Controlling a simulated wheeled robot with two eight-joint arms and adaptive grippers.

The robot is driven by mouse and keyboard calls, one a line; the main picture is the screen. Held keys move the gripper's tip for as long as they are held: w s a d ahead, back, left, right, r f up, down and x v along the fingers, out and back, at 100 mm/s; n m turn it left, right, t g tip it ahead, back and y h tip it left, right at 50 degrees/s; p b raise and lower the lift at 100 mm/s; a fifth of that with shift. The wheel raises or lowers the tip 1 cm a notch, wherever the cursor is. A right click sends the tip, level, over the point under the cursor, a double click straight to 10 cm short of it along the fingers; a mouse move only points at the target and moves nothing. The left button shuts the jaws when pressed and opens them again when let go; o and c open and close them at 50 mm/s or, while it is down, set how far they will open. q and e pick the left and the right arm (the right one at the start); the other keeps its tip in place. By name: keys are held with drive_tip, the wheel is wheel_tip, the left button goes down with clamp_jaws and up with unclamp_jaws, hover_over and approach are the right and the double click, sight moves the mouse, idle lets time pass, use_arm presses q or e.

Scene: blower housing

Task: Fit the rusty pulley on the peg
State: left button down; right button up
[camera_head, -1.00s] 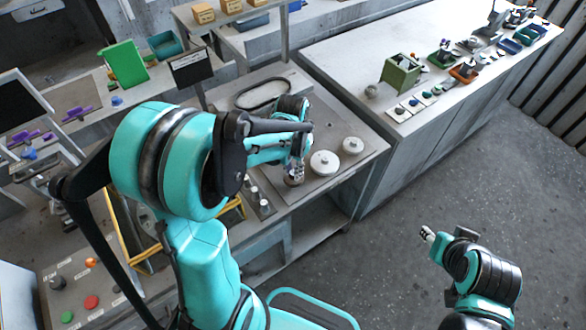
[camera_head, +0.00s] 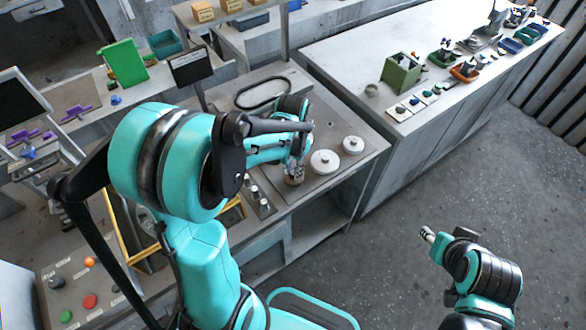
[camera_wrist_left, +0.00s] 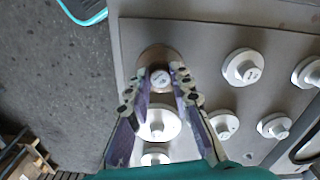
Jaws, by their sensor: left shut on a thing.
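The rusty pulley (camera_head: 294,180) is a small brown disc at the front edge of the grey worktop in the head view. In the left wrist view its brown rim (camera_wrist_left: 153,55) shows beyond the fingertips. My left gripper (camera_wrist_left: 160,82) is shut on the pulley's pale raised hub; it also shows in the head view (camera_head: 294,168). Whether the pulley touches the worktop is unclear. I cannot pick out the peg for certain. My right gripper (camera_head: 428,234) is over the floor at lower right, too small to tell open from shut.
Two pale pulleys, one nearer (camera_head: 325,162) and one farther (camera_head: 352,145), stand right of my left gripper. Several pale discs show in the wrist view. A black belt loop (camera_head: 262,93) lies behind. A long bench (camera_head: 440,45) with a green box (camera_head: 400,73) stands at right.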

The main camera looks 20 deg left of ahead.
use_arm(q)
drive_tip(key=shift+f, duration=0.15)
drive_tip(key=shift+f+b, duration=0.35)
drive_tip(key=shift+b, duration=0.15)
drive_tip(key=shift+f, duration=0.15)
drive_tip(key=shift+f+b, duration=0.35)
drive_tip(key=shift+b, duration=0.1)
idle(0.3)
drive_tip(key=c, duration=1.3)
unclamp_jaws()
drive_tip(key=shift+r, duration=0.2)
